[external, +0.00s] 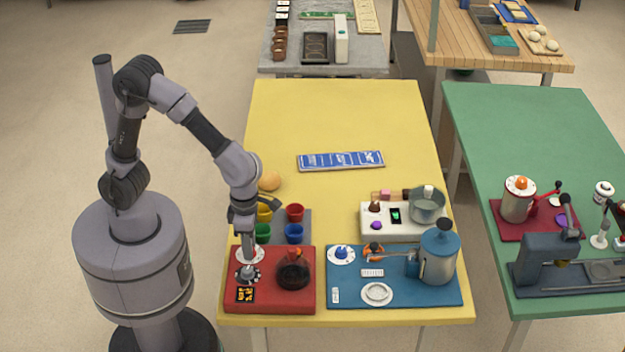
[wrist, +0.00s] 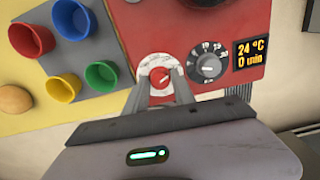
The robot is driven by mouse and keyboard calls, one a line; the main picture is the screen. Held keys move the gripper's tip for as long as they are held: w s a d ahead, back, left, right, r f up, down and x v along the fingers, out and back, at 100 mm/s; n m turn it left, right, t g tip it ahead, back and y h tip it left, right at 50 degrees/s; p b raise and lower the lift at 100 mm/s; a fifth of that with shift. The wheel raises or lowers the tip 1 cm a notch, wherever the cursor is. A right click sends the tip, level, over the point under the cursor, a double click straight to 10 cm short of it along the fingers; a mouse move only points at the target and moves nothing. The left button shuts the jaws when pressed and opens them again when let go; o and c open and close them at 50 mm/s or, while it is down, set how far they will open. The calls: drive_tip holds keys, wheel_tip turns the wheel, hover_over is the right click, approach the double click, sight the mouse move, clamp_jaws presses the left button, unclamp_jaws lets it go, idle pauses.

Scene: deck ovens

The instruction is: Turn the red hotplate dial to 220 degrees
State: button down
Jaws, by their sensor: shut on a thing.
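The red hotplate (external: 270,308) stands at the near left corner of the yellow table. Its red dial (wrist: 159,77), on a white scale plate (wrist: 150,62), sits between the two fingers of my gripper (wrist: 160,88) in the wrist view. My gripper is shut on this red dial. In the external view my gripper (external: 247,252) points down over the hotplate and hides most of the dial. The exact angle of the dial cannot be read. A black dial (wrist: 208,67) sits beside it. The orange display (wrist: 251,52) reads 24 °C and 0 min.
A flask with dark contents (external: 293,275) stands on the hotplate's right side. Yellow, red, green and blue cups (external: 294,233) stand just behind. A blue board (external: 395,293) with a metal pot (external: 438,260) is to the right. The yellow table's far part is mostly clear.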

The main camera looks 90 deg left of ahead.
drive_tip(key=c, duration=1.1)
unclamp_jaws()
drive_tip(key=shift+o, duration=0.2)
wheel_tip(320, 180, up, 17)
drive_tip(key=p, duration=0.8)
drive_tip(key=shift+r, duration=0.2)
